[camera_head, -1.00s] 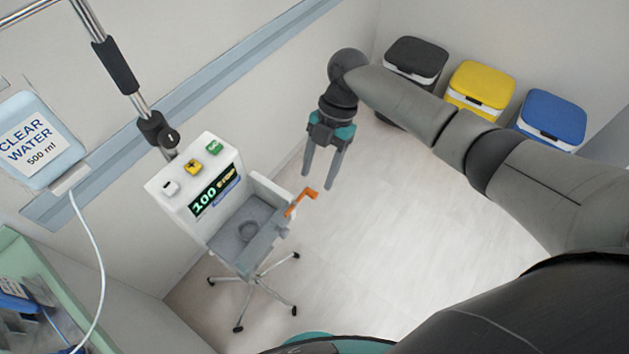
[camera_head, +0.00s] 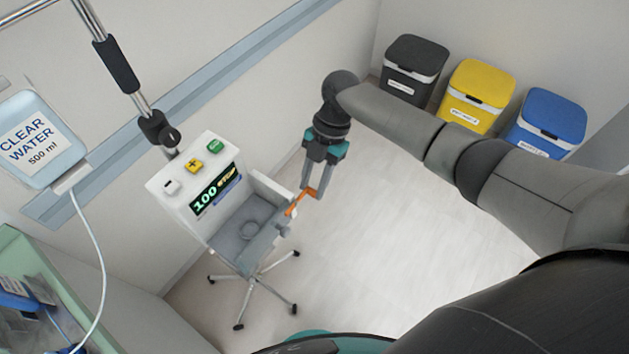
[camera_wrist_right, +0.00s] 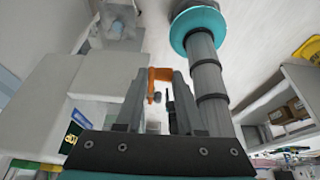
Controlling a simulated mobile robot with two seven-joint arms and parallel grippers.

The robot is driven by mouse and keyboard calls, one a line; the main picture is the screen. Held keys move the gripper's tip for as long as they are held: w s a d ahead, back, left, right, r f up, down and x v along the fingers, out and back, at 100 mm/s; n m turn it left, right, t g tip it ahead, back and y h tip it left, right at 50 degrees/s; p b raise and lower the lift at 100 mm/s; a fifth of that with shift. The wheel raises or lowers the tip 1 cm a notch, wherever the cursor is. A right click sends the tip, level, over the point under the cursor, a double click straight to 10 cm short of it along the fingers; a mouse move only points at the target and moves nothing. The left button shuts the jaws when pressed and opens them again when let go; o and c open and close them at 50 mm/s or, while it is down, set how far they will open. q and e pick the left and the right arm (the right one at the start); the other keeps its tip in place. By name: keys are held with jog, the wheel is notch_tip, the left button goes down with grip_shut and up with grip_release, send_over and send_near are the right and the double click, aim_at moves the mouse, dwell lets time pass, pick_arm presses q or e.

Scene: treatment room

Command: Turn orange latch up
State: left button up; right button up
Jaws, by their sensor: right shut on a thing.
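The orange latch (camera_head: 297,203) sits on the right side of the white and grey pump device (camera_head: 222,200), which stands on a wheeled stand. Its outer end lies between the fingertips of my right gripper (camera_head: 312,192). The right wrist view also shows the orange latch (camera_wrist_right: 153,80) between the two fingers of the right gripper (camera_wrist_right: 158,85). My right gripper is shut on the latch, with its fingers coming from above in the head view. The latch's inner end meets the device's grey front part. My left gripper is not in view.
A clear water bag (camera_head: 40,140) hangs at the left with a white tube. A black bin (camera_head: 415,65), a yellow bin (camera_head: 475,95) and a blue bin (camera_head: 547,122) stand along the back wall. The floor right of the device is clear.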

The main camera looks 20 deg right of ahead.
jog(key=shift+s+d+f, duration=0.1)
jog(key=shift+s+d, duration=0.1)
grip_shut()
